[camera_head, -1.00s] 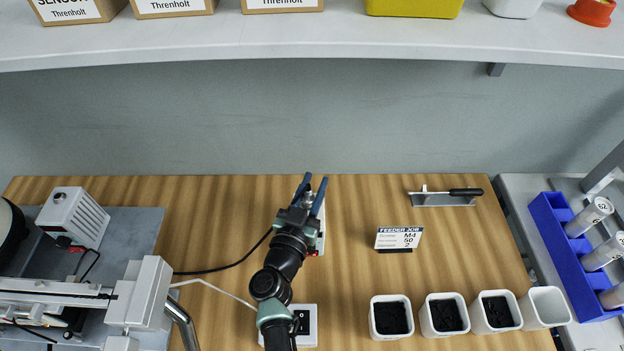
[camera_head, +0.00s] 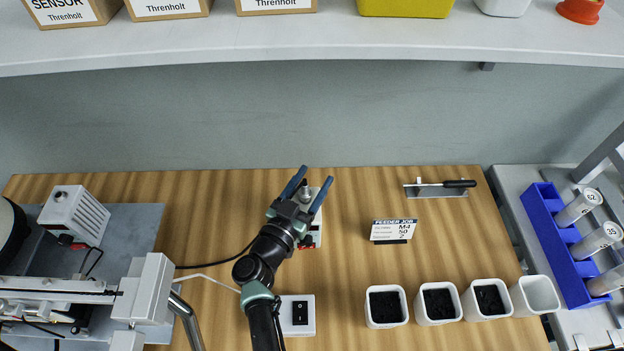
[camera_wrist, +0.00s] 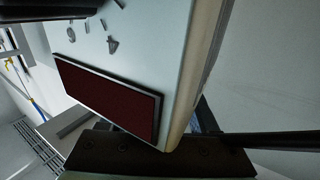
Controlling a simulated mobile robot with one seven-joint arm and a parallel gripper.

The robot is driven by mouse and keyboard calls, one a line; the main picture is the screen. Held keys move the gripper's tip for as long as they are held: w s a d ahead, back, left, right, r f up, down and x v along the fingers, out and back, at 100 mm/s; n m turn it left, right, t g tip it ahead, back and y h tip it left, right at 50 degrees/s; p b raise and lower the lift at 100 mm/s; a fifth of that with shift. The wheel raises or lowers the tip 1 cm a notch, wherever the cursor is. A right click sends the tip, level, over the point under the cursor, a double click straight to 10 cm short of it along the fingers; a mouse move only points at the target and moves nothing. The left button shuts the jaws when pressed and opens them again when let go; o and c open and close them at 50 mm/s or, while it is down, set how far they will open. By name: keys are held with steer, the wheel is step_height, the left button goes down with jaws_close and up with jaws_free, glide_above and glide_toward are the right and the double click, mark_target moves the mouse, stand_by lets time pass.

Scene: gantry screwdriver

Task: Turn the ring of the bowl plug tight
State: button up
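My gripper (camera_head: 316,174) is over the middle of the bench, its two blue fingers pointing to the back wall and spread apart. A small pale control box (camera_head: 312,240) with a red part stands under it, mostly hidden by the gripper. A small round metallic piece (camera_head: 306,192) shows between the fingers; it may be the bowl plug's ring, but I cannot tell for sure. No contact with it is visible. In the wrist view the box's pale face (camera_wrist: 165,60) with a dark red display (camera_wrist: 110,95) fills the middle; no plug or ring can be made out there.
A white switch box (camera_head: 297,316) is in front, with cables running left. The feeder machine (camera_head: 80,295) is at the left. A job sign (camera_head: 394,230), several white bins (camera_head: 386,322) and a handled metal tool (camera_head: 440,189) are at the right. A shelf (camera_head: 300,45) overhangs the back.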

mark_target(302, 198)
steer(key=shift+s, duration=0.1)
steer(key=p+v, duration=0.1)
steer(key=v, duration=0.6)
steer(key=shift+s+a, duration=0.1)
steer(key=shift+a, duration=0.05)
stand_by(0.4)
